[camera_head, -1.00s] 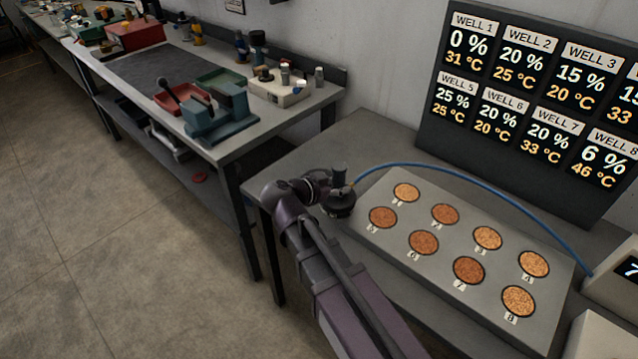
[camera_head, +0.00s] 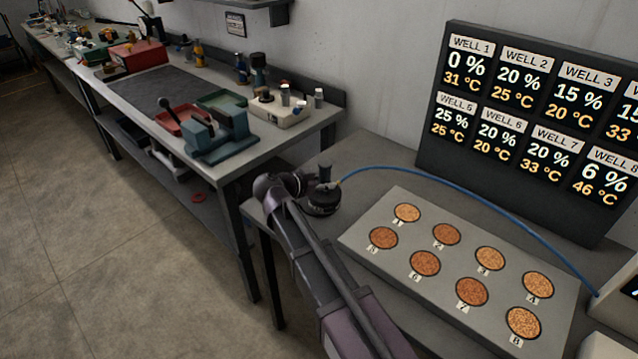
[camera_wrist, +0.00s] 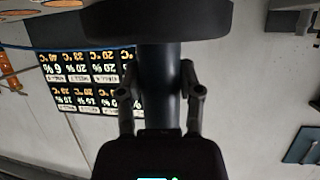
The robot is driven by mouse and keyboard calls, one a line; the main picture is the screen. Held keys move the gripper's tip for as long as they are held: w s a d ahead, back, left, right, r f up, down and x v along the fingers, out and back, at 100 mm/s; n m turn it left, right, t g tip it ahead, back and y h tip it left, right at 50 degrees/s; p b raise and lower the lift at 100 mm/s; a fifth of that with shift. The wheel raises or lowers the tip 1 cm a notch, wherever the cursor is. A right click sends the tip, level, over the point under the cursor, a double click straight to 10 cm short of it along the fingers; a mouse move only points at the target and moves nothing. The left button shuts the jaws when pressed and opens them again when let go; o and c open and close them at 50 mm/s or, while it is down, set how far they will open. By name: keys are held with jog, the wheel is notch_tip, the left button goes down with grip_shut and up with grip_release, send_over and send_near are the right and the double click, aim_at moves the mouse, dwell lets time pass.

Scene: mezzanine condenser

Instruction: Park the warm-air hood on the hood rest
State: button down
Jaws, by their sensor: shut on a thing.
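The warm-air hood (camera_head: 323,202) is a dark round cap with an upright dark post and a blue hose. It is near the left end of the grey bench, left of the well block. In the wrist view its broad dark disc (camera_wrist: 165,20) fills the top and its post (camera_wrist: 160,80) runs down between the fingers. My gripper (camera_wrist: 160,95) is shut on that post. In the head view my arm partly covers the gripper. I cannot tell whether the hood touches a surface below it. The hood rest cannot be made out.
The well block (camera_head: 378,255) holds several grainy round wells. A dark readout board (camera_head: 520,125) stands behind it. The blue hose (camera_head: 480,190) arches over the bench to the right. A workbench (camera_head: 250,150) with tools stands to the left, across a gap.

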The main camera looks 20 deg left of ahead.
jog(key=w+a, duration=0.2)
jog(key=w, duration=0.1)
jog(key=shift+w+a+f, duration=0.1)
jog(key=shift+a+f, duration=0.05)
jog(key=shift+a, duration=0.05)
jog(key=shift+w+a, duration=0.25)
jog(key=shift+w, duration=0.05)
jog(key=shift+w+a+f+b, duration=0.1)
jog(key=shift+f+b, duration=0.85)
jog(key=shift+b, duration=0.05)
jog(key=shift+w+a+f+b, duration=0.1)
jog(key=shift+f+b, duration=0.8)
jog(key=shift+b, duration=0.05)
jog(key=shift+f, duration=0.15)
jog(key=shift+c, duration=1.3)
grip_release()
jog(key=shift+r, duration=0.2)
